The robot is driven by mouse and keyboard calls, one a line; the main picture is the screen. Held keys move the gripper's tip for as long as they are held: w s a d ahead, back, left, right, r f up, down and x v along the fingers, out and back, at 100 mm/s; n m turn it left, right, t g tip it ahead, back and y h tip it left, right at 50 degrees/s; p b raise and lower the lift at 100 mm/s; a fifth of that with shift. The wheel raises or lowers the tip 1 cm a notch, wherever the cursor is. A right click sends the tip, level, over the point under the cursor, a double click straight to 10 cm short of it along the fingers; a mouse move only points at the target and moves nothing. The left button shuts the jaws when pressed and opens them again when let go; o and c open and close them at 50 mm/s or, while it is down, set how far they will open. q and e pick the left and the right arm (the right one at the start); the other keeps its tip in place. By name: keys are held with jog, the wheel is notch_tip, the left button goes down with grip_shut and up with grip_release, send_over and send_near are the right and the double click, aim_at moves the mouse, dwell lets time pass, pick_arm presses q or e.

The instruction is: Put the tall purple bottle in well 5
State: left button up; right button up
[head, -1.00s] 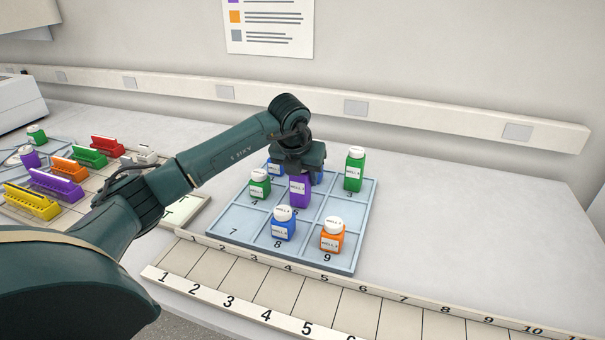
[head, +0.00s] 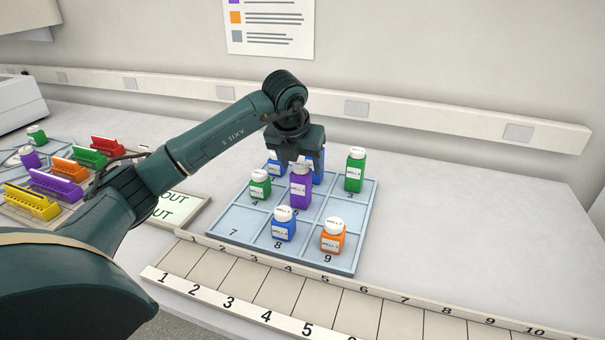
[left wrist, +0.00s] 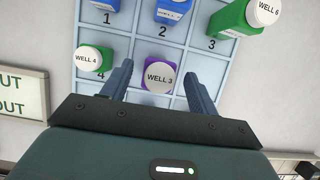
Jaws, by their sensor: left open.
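The tall purple bottle (head: 300,190) stands upright in the middle compartment of the blue well tray (head: 236,225), between wells 4 and 6 and behind well 8. That middle place is well 5, its number hidden or unreadable. The bottle's white cap, marked WELL 3, shows in the left wrist view (left wrist: 160,76). My left gripper (head: 303,165) is open above the bottle, one finger to each side of the cap; the fingers also show in the left wrist view (left wrist: 159,80). My right gripper is not in view.
Close around stand a green bottle (head: 260,187) in well 4, a blue one (head: 284,226) in well 8, an orange one (head: 332,238) in well 9 and a tall green one (head: 354,172) at the right. Blue bottles stand behind. Well 7 is empty. A numbered rack (head: 330,295) lies in front.

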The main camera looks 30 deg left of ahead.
pick_arm(q)
jog(key=v, duration=0.7)
jog(key=shift+s, duration=0.1)
